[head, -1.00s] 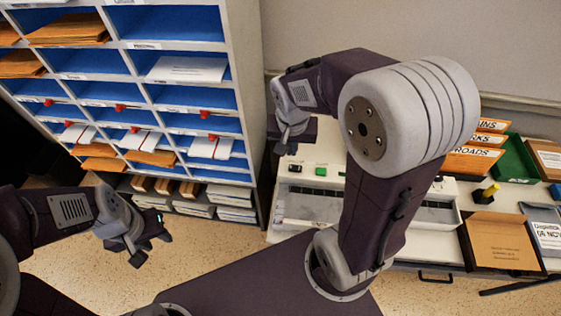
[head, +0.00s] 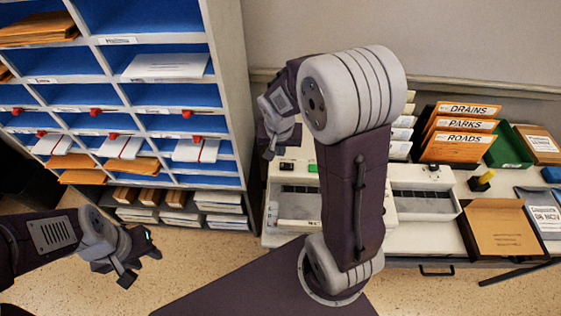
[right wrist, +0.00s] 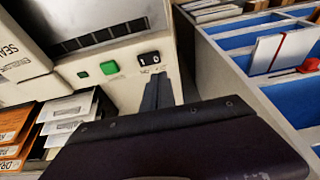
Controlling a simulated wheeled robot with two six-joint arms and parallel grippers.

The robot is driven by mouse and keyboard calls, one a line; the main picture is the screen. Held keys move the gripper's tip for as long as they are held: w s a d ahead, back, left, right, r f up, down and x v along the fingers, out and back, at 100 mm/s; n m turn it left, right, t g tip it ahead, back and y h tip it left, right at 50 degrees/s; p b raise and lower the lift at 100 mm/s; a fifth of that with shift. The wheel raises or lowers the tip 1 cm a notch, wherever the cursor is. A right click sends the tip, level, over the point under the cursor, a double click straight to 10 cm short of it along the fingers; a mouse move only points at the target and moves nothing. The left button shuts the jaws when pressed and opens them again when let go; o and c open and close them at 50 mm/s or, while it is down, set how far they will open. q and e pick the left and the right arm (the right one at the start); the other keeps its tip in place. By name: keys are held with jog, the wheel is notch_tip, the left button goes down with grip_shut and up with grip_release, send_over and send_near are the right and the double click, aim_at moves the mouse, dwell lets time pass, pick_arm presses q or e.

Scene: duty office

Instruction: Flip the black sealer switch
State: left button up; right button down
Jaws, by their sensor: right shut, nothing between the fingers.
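The black sealer switch (right wrist: 149,58) is a small black rocker with white marks on the cream sealer machine (right wrist: 128,88). In the head view the switch (head: 287,167) shows as a small dark spot beside the green button. My right gripper (right wrist: 157,92) is shut and empty. In the right wrist view its fingertips point at the switch and lie just below it; I cannot tell whether they touch. In the head view the right gripper (head: 270,152) is partly hidden behind my arm. My left gripper (head: 143,260) is open and empty over the floor, away from the machine.
A green button (right wrist: 109,67) sits beside the switch. The pigeonhole shelf (head: 247,110) stands close on the left of the machine. Orange labelled folders (head: 460,133), a green tray (head: 508,148) and a yellow-handled stamp (head: 483,180) are on the desk at right.

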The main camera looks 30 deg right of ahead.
aim_at(284, 164)
jog(key=x, duration=0.3)
jog(key=b+x, duration=0.1)
jog(key=x, duration=0.1)
jog(key=shift+s+a+f, duration=0.15)
jog(key=shift+s+a, duration=0.1)
jog(key=shift+a, duration=0.05)
jog(key=shift+f, duration=0.7)
jog(key=shift+f+b, duration=0.5)
jog(key=shift+b, duration=0.3)
jog(key=shift+a+r+p, duration=0.1)
jog(key=shift+r+p, duration=0.2)
jog(key=shift+s+d+r+p, duration=0.15)
jog(key=shift+d+r+p, duration=0.15)
jog(key=shift+d, duration=0.1)
jog(key=shift+s+d, duration=0.2)
jog(key=shift+d, duration=0.05)
